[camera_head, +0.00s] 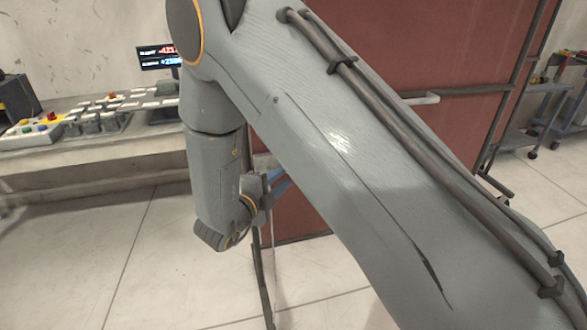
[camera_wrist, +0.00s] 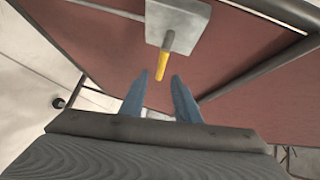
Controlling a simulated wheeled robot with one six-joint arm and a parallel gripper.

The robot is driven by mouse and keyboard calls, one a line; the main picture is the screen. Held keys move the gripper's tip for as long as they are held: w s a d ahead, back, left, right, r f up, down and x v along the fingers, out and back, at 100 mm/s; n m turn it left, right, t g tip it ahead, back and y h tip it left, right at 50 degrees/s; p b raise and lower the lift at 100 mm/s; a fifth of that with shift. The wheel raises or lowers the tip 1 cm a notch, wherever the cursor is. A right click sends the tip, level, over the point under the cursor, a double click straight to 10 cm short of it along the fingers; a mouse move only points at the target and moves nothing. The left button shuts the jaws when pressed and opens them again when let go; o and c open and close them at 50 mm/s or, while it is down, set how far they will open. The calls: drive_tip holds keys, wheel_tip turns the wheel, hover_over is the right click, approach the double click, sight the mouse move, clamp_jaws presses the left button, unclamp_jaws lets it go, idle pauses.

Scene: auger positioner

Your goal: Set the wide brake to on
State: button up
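A grey box (camera_wrist: 178,22) is mounted on a red-brown panel in the wrist view. A short lever with a yellow grip (camera_wrist: 162,66) sticks out of it; I cannot tell whether this is the wide brake, and no label is readable. My gripper (camera_wrist: 158,84) has two blue fingers spread apart with nothing held. The yellow grip's end appears in line with the gap between the fingertips; I cannot tell the depth between them. In the head view my gripper (camera_head: 278,180) is partly hidden behind my arm, and the lever is hidden.
The red-brown panel (camera_head: 440,55) has dark frame bars and a light handle (camera_head: 420,98). A console (camera_head: 60,135) with several buttons and a small screen (camera_head: 158,56) stands at left. A tool cart (camera_head: 550,110) stands at right. The tiled floor at lower left is clear.

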drive_tip(key=x, duration=0.6)
drive_tip(key=shift+w+d+p, duration=0.25)
drive_tip(key=shift+w+p, duration=0.05)
drive_tip(key=shift+p, duration=0.1)
drive_tip(key=shift+f, duration=0.1)
clamp_jaws()
